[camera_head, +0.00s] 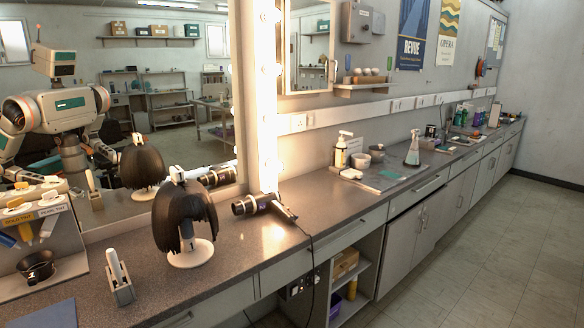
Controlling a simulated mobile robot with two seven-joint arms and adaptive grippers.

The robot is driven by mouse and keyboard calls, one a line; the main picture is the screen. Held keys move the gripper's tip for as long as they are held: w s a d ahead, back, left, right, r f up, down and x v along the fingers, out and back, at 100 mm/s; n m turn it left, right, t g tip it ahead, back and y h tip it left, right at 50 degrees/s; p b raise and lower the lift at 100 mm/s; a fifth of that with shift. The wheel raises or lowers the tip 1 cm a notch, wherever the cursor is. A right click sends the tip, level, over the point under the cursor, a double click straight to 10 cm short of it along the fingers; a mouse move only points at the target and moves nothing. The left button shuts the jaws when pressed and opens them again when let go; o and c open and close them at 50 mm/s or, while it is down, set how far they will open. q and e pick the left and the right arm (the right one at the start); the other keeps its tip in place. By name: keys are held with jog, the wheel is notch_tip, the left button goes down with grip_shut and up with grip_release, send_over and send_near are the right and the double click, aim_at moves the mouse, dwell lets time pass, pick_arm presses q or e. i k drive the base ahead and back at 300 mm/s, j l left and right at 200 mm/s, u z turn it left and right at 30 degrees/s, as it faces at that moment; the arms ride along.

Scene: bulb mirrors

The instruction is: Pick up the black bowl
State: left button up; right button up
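A black bowl (37,267) sits at the far left, low in the front of a pale tint rack (70,266). Its open top faces up and slightly toward me. Tubes hang in the rack just above it, over labels that read as tints. Neither of my grippers shows directly in the view, and nothing touches the bowl. My own body shows only as a reflection in the mirror (110,110), where the state of the grippers is too small to tell.
Right of the rack stand a small grey holder with a white-handled tool (119,278), a dark wig on a white stand (187,225) and a hair dryer (262,206) with a trailing cord. A blue mat (48,315) lies in front. Bottles and tubs stand farther right.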

aim_at(39, 266)
jog(key=u, duration=1.05)
jog(key=i+l+u, duration=0.35)
jog(key=i+l, duration=0.2)
